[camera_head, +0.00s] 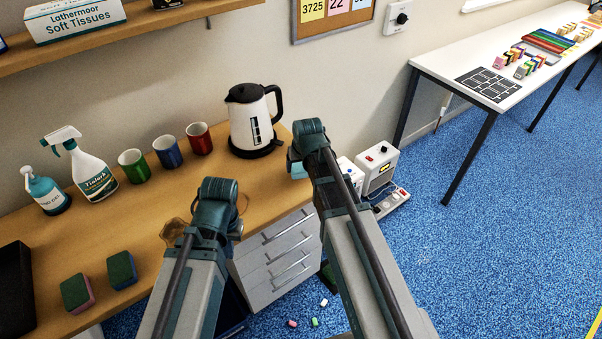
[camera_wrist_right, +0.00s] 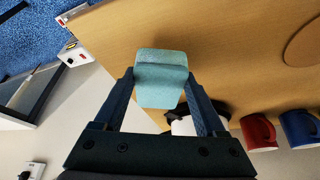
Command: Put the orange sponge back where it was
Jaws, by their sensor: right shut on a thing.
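No orange sponge shows in either view. Two green-topped sponges lie on the desk at the lower left: one with a pink side (camera_head: 77,293) and one with a blue side (camera_head: 122,270). My right gripper (camera_wrist_right: 163,88) is shut on a pale teal block (camera_wrist_right: 160,66), sponge-like or a folded cloth, over the desk edge area. A bit of this block also shows beside my right arm in the head view (camera_head: 298,170). My left gripper (camera_head: 212,222) is over the desk front; its fingers are hidden by the arm.
A brown stain (camera_head: 174,232) marks the wooden desk (camera_head: 150,215). Green, blue and red mugs (camera_head: 199,138), a spray bottle (camera_head: 92,172), a pump bottle (camera_head: 46,192) and a kettle (camera_head: 252,120) stand along the back. A black tray-like thing (camera_head: 14,288) is far left.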

